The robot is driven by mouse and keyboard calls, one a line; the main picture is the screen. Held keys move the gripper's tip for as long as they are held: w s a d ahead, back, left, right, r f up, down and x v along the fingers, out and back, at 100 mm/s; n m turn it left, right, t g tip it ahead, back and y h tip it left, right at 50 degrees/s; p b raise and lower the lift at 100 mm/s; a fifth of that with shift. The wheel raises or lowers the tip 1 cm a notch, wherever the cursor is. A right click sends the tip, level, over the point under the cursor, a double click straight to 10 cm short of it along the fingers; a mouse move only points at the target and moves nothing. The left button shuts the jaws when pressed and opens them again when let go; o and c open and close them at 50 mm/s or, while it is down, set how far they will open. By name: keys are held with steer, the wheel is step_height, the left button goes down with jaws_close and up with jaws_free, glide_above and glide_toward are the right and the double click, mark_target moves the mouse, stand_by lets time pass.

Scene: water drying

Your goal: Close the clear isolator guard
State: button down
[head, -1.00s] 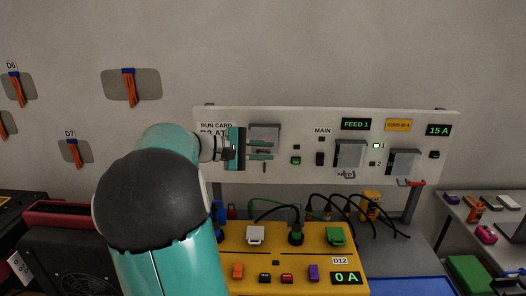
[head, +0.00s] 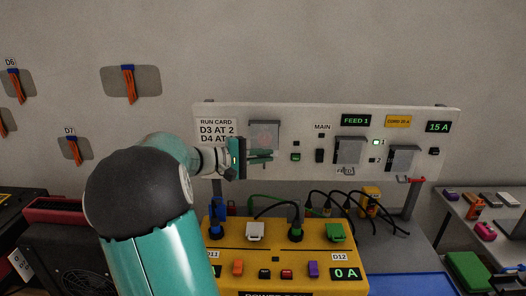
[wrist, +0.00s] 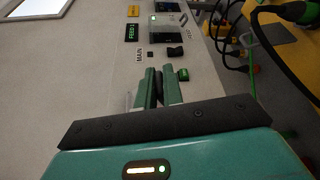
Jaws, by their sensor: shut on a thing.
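In the wrist view my gripper (wrist: 159,84) is shut on a small dark piece between the fingertips, which looks like the guard's lower edge or tab. A pale clear edge shows just left of the fingers there. The fingers hide part of the guard, and its exact angle to the board is hard to tell.
Right of the guard are a green-lit button (head: 296,157), a black MAIN switch (head: 320,156) and two more clear covers (head: 350,151) (head: 403,159). Below stands a yellow power box (head: 222,262) with plugs and black cables. The wall above the board is clear.

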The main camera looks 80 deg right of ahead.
steer(key=w+d+f+m+g+h, duration=0.1)
steer(key=d+f+m+g, duration=0.1)
steer(key=d+f+m, duration=0.3)
steer(key=shift+w+d+m+h, duration=0.35)
steer(key=shift+d+m, duration=0.2)
steer(key=shift+m, duration=0.25)
steer(key=c, duration=1.6)
jaws_free()
steer(key=shift+f, duration=0.15)
steer(key=shift+s, duration=0.15)
